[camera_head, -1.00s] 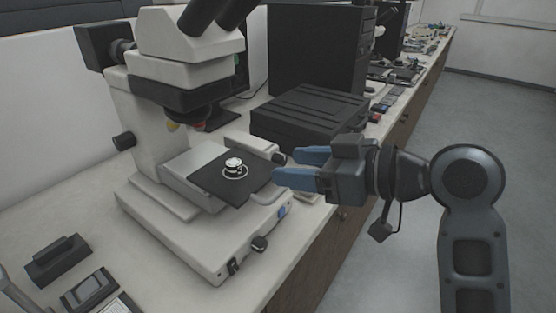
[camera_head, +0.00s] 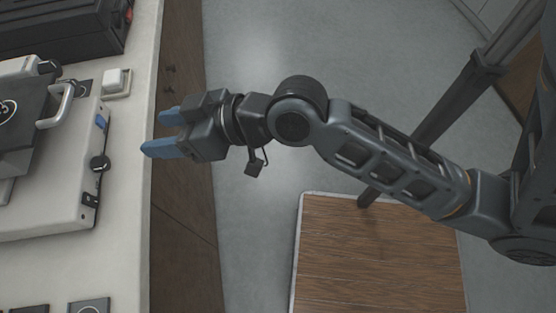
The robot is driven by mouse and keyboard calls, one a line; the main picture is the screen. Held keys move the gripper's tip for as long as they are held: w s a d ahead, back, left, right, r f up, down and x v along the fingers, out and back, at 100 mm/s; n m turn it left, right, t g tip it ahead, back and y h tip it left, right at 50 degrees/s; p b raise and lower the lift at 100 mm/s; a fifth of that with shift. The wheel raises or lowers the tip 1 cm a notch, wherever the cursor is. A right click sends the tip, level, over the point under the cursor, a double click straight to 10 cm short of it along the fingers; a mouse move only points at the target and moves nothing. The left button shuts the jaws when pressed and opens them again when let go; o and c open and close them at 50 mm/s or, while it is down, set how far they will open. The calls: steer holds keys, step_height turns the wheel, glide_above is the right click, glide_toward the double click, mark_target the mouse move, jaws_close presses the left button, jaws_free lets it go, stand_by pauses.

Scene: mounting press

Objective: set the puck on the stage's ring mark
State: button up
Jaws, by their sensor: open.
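My gripper (camera_head: 158,134) has blue fingers, which are apart with nothing between them. It is over the bench's front edge, to the right of the microscope and apart from it. The microscope's pale base (camera_head: 60,190) and dark stage (camera_head: 25,125) are cut off by the left edge of the picture. Part of the stage's ring mark (camera_head: 13,113) shows at that edge. A small pale shape sits inside it, too cut off to tell whether it is the puck.
A black box (camera_head: 60,28) stands at the upper left. Dark flat items (camera_head: 88,306) lie at the lower left. Grey floor (camera_head: 300,50) lies right of the wooden cabinet front (camera_head: 185,225).

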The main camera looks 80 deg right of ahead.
steer(key=s+a, duration=0.1)
steer(key=s, duration=0.9)
steer(key=s+a+n, duration=0.1)
steer(key=s+a, duration=0.1)
steer(key=s, duration=0.8)
steer(key=shift+a+f+t+h, duration=0.3)
steer(key=shift+f+t+h, duration=0.05)
steer(key=shift+t+h, duration=0.05)
